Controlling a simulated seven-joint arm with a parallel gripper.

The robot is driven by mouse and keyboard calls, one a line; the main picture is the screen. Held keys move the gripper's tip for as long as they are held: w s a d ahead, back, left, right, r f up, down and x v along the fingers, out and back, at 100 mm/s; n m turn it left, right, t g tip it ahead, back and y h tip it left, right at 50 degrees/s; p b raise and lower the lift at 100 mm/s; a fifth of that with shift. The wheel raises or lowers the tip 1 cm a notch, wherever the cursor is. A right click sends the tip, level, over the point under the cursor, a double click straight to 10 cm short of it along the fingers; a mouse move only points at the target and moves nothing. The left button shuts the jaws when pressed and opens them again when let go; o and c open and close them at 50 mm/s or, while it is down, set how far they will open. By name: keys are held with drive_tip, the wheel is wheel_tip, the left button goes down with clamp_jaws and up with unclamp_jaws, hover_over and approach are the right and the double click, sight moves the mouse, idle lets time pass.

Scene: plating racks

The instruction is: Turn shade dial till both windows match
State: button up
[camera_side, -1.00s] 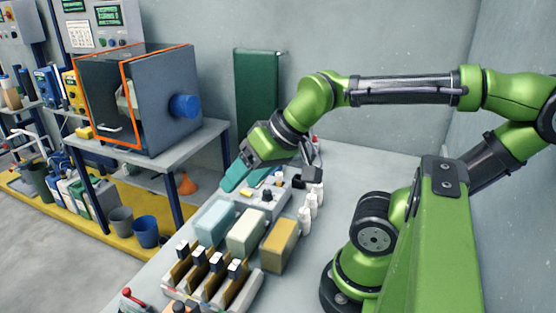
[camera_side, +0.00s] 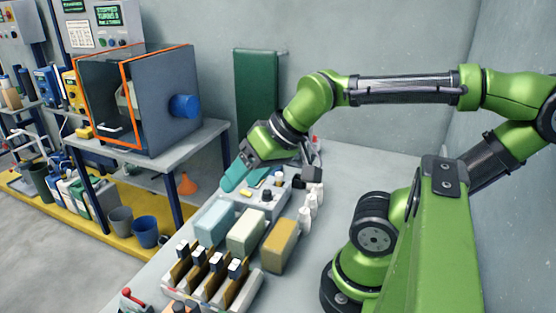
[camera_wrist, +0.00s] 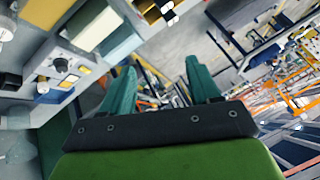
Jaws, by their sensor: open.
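A grey instrument box (camera_side: 258,207) stands on the bench below my gripper, with dark knobs on top. One black knob (camera_side: 267,194) looks like a dial; it also shows in the wrist view (camera_wrist: 60,65). Beside that knob in the wrist view are two small pale yellowish patches, an upper one (camera_wrist: 72,78) and a lower one (camera_wrist: 66,85), which may be the windows. Their shades look close, but they are too small to compare. My gripper (camera_side: 234,177) is open and empty, its teal fingers above and left of the knob, apart from it. It also shows in the wrist view (camera_wrist: 160,85).
Pale blue (camera_side: 214,221), cream (camera_side: 246,231) and ochre (camera_side: 281,245) blocks stand in front of the box. A rack (camera_side: 211,277) is nearer. White bottles (camera_side: 311,200) stand to the right. A tall green cabinet (camera_side: 259,95) is behind.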

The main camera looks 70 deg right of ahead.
drive_tip(key=shift+c, duration=0.7)
drive_tip(key=n+g+h, duration=0.2)
drive_tip(key=n+g, duration=0.5)
hover_over(267, 191)
wheel_tip(267, 191, down, 2)
wheel_tip(267, 191, down, 16)
drive_tip(key=shift+f, duration=0.25)
